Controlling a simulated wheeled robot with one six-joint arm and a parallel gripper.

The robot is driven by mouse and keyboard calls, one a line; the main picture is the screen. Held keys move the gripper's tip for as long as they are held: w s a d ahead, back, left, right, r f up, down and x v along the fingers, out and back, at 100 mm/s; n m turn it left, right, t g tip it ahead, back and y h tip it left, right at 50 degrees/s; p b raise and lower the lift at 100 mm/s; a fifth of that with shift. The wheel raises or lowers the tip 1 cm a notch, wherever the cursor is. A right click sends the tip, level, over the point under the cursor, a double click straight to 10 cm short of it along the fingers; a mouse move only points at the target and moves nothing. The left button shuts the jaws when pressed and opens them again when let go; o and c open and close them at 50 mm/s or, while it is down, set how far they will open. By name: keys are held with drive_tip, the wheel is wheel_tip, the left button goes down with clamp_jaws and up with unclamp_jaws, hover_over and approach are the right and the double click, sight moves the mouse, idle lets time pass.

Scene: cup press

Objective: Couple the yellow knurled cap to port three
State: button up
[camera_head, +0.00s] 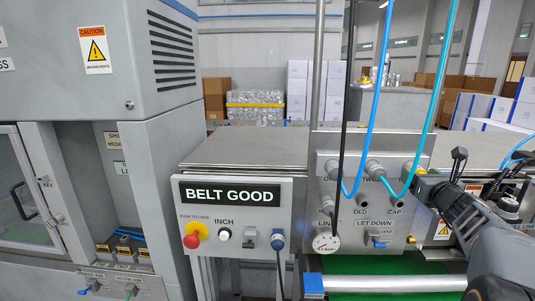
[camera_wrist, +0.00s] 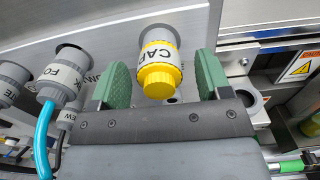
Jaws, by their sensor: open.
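The yellow knurled cap (camera_wrist: 158,80) shows in the wrist view with a white collar lettered "CAP". It sits in front of a grey fitting on the panel. My gripper (camera_wrist: 163,68) is open, its two green pads on either side of the cap with gaps visible. In the head view my gripper (camera_head: 428,190) is at the right end of the grey port panel (camera_head: 345,212). No label reading "three" is legible, so I cannot tell which port it is.
In the wrist view a port lettered "FO" (camera_wrist: 62,76) with a teal hose (camera_wrist: 43,125) is left of the cap. In the head view, blue (camera_head: 367,100) and teal hoses (camera_head: 437,90) hang before the panel. A green belt (camera_head: 370,284) runs below.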

drive_tip(key=s, duration=0.8)
drive_tip(key=shift+a+b, duration=0.25)
drive_tip(key=shift+b, duration=0.15)
idle(1.6)
drive_tip(key=s+a+f+n+g+y, duration=0.2)
drive_tip(key=s+a+f+n+g, duration=0.15)
drive_tip(key=a+f+n, duration=0.5)
drive_tip(key=s+a+f+n+g+y, duration=0.25)
drive_tip(key=f+n+g, duration=0.3)
drive_tip(key=n, duration=0.55)
drive_tip(key=s+a+f+n+g+h, duration=0.3)
drive_tip(key=s+a+f+n, duration=0.3)
drive_tip(key=n, duration=1.1)
drive_tip(key=s+a+g, duration=0.1)
drive_tip(key=s+a, duration=0.3)
drive_tip(key=a, duration=0.3)
drive_tip(key=shift+s+a+g, duration=0.2)
drive_tip(key=shift+a+g, duration=0.05)
drive_tip(key=shift+g, duration=0.05)
